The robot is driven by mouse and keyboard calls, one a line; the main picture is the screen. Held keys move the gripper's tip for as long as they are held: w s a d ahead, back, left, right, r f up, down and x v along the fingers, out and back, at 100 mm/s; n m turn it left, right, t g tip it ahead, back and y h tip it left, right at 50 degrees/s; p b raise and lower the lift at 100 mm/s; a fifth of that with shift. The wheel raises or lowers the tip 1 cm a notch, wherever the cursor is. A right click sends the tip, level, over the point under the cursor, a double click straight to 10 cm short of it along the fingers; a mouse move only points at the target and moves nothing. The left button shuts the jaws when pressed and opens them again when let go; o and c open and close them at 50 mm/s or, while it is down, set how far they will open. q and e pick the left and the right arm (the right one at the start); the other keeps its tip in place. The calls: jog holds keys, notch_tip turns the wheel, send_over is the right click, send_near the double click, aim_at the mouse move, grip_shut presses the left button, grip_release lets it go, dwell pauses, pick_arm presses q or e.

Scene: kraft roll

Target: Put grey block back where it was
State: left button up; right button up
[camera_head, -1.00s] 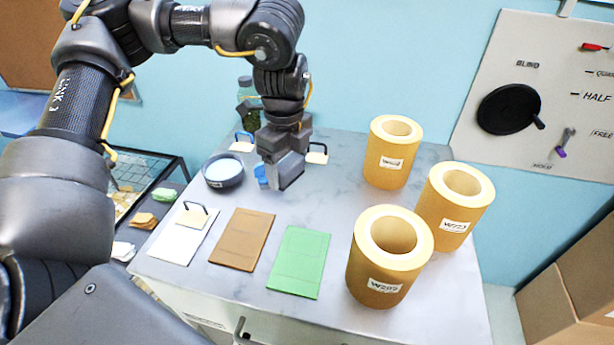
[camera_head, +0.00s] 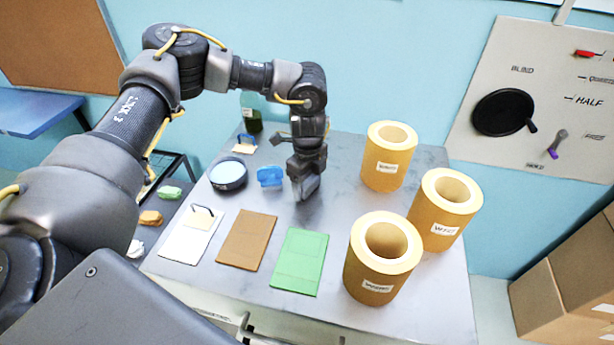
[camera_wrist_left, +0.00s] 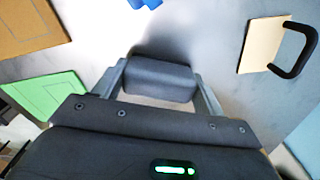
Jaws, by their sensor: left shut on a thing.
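The grey block (camera_wrist_left: 160,80) is dark and sits between the two fingers of my left gripper (camera_head: 305,192), which is shut on it. In the head view the block hangs at the end of the gripper, over the table behind the green mat and right of the blue block (camera_head: 270,177). I cannot tell whether it touches the table. A white mat (camera_head: 187,246), a brown mat (camera_head: 246,240) and a green mat (camera_head: 299,262) lie in a row at the front. My right gripper is not in view.
Several yellow-brown rolls (camera_head: 385,262) stand upright on the right. A round dark dish (camera_head: 228,175) with a pale blue inside and a dark green bottle (camera_head: 251,112) are at the left back. A cream pad with a black handle (camera_wrist_left: 265,45) lies near the gripper in the wrist view.

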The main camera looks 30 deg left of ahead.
aim_at(308, 179)
pick_arm(q)
jog(key=shift+f, duration=0.2)
jog(key=o, duration=1)
jog(key=shift+r, duration=0.15)
jog(key=shift+r+b, duration=0.2)
jog(key=shift+b, duration=0.1)
notch_tip(308, 179, up, 11)
jog(key=b, duration=0.3)
jog(key=shift+f, duration=0.15)
jog(key=shift+r, duration=0.5)
